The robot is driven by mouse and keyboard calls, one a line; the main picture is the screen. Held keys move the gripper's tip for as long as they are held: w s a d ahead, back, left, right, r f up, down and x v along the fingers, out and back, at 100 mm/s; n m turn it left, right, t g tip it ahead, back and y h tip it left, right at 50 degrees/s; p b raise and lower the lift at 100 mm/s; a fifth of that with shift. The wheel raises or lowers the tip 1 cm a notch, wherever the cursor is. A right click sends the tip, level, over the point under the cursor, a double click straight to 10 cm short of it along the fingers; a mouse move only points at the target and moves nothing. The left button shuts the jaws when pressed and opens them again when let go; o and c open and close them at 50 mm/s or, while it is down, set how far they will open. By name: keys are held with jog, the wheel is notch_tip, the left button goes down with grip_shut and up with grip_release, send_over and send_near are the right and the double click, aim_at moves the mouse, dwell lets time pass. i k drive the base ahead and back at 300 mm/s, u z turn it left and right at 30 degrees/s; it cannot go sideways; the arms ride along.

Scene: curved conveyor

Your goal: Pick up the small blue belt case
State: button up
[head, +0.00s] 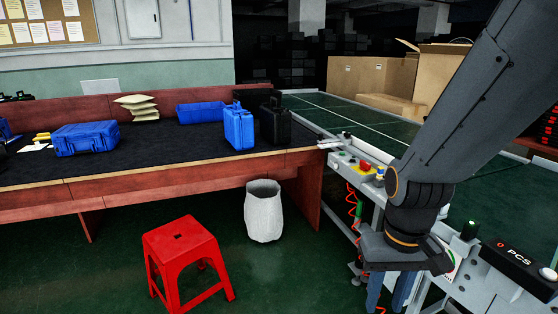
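Blue cases are on the black-topped table. One blue case (238,128) stands upright near the table's right end. A larger blue case (86,139) lies flat at the left. I see no blue case on the visible part of the green conveyor belt (335,112), and my arm covers part of it. I cannot tell which case is the small belt case. My arm reaches down from the upper right, in front of the belt, well to the right of the cases.
A black case (275,120) stands right beside the upright blue one. A blue bin (200,112) and padded envelopes (138,107) are behind. A red stool (187,255) and white waste bin (263,212) stand on the floor. Cardboard boxes (385,85) are beyond the belt.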

aim_at(238, 122)
jog(key=u, duration=0.05)
jog(key=i, duration=1.85)
jog(key=u, duration=0.55)
jog(key=i, duration=1.95)
jog(key=u, duration=0.45)
